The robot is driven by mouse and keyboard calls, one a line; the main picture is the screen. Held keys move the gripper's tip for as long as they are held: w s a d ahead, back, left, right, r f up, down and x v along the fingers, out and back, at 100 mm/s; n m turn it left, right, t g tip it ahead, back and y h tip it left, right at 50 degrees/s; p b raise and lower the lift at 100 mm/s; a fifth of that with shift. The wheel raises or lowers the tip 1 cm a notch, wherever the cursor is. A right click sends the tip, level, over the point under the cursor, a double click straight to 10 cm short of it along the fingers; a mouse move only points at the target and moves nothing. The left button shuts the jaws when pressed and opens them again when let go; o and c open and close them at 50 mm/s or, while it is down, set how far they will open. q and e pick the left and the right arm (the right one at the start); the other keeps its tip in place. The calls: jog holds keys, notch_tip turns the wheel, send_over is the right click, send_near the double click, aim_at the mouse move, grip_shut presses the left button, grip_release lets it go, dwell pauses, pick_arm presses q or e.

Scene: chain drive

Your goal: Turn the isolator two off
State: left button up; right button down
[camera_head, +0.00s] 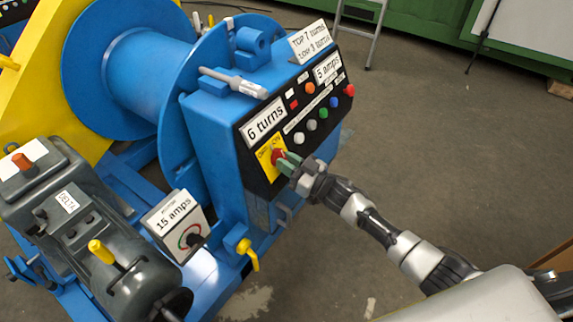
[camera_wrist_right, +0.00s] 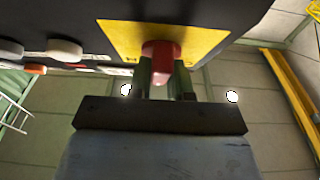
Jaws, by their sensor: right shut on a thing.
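A red isolator switch knob on a yellow plate (camera_head: 264,158) sits at the lower left of the black control panel (camera_head: 250,183) on the blue machine. My right gripper (camera_head: 286,162) reaches in from the right and is shut on the red knob. In the right wrist view the red knob (camera_wrist_right: 160,60) is between the two fingers, in front of the yellow plate (camera_wrist_right: 205,38). The gripper hides much of the knob in the head view. The labels beside the knob are too small to read surely. My left gripper is not in view.
Several coloured buttons (camera_head: 322,113) line the panel above the knob. A "15 amps" box with a dial (camera_head: 180,225) and a yellow valve handle (camera_head: 249,254) sit lower left. A grey motor (camera_head: 90,235) stands at left. The floor at right is open.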

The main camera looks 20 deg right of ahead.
jog(key=n+g+y, duration=0.1)
jog(key=n+g, duration=0.1)
jog(key=n, duration=0.1)
jog(key=n+g+y+b, duration=0.1)
jog(key=n+y, duration=0.1)
jog(key=n, duration=0.2)
jog(key=shift+w+d+g, duration=0.15)
jog(key=shift+d+g, duration=0.05)
jog(key=shift+g, duration=0.2)
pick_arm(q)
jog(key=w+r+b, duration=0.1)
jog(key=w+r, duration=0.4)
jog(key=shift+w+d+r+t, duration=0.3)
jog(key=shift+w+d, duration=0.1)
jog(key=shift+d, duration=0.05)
pick_arm(e)
jog(key=shift+n+g+y, duration=0.2)
jog(key=shift+n+g, duration=0.7)
jog(key=shift+n, duration=0.65)
jog(key=shift+n+g+y, duration=0.2)
jog(key=shift+n+g, duration=0.7)
jog(key=shift+n, duration=0.65)
jog(key=c, duration=1)
grip_release()
jog(key=shift+r, duration=0.1)
jog(key=shift+c, duration=0.2)
